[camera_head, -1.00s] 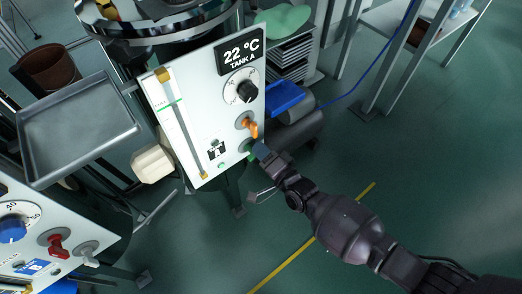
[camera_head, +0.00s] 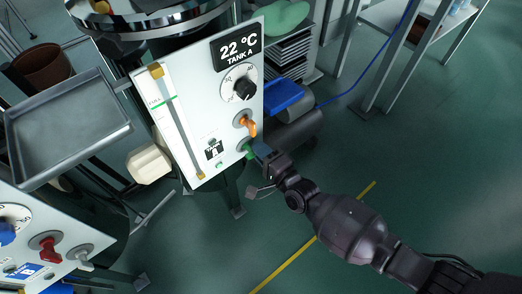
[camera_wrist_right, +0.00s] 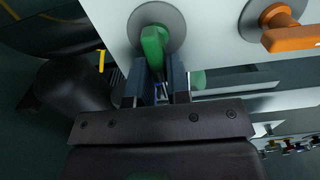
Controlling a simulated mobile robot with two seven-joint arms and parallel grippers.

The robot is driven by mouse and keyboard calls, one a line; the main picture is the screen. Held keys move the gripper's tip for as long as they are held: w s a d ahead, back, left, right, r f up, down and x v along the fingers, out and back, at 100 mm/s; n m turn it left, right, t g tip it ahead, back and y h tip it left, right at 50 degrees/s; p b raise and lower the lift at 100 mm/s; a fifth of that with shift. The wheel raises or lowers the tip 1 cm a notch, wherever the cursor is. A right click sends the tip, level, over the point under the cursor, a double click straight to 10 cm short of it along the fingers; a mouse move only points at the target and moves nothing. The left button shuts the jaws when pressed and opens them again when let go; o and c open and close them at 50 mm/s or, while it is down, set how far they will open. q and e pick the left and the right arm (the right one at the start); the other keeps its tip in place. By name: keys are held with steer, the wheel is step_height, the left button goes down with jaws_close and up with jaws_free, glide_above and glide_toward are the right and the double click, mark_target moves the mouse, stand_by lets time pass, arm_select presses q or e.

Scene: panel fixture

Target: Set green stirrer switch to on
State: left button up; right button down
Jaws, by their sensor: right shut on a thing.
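The green stirrer switch (camera_head: 247,149) sits low on the right edge of the white Tank A panel (camera_head: 190,95), below an orange switch (camera_head: 248,126). In the right wrist view the green switch (camera_wrist_right: 154,46) shows as a lever on a round grey base. My right gripper (camera_head: 260,152) is at the green switch; in the right wrist view its fingers (camera_wrist_right: 160,80) are shut on the lever's lower end. The fingers hide part of the lever. The left gripper is not in view.
The orange switch (camera_wrist_right: 285,36) is close to the right of the fingers in the wrist view. A black dial (camera_head: 244,88) and a sight tube (camera_head: 178,125) are on the same panel. A grey tray (camera_head: 65,130) and a second panel (camera_head: 45,240) stand at left.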

steer(key=shift+f, duration=0.1)
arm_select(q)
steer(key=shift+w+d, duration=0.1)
arm_select(e)
steer(key=c, duration=1.2)
jaws_free()
steer(key=shift+o, duration=0.2)
steer(key=shift+s, duration=0.1)
arm_select(q)
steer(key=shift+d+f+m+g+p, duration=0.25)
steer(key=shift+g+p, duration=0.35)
steer(key=shift+p, duration=0.65)
arm_select(e)
steer(key=v, duration=1)
steer(key=shift+s+d, duration=0.2)
steer(key=shift+s, duration=0.1)
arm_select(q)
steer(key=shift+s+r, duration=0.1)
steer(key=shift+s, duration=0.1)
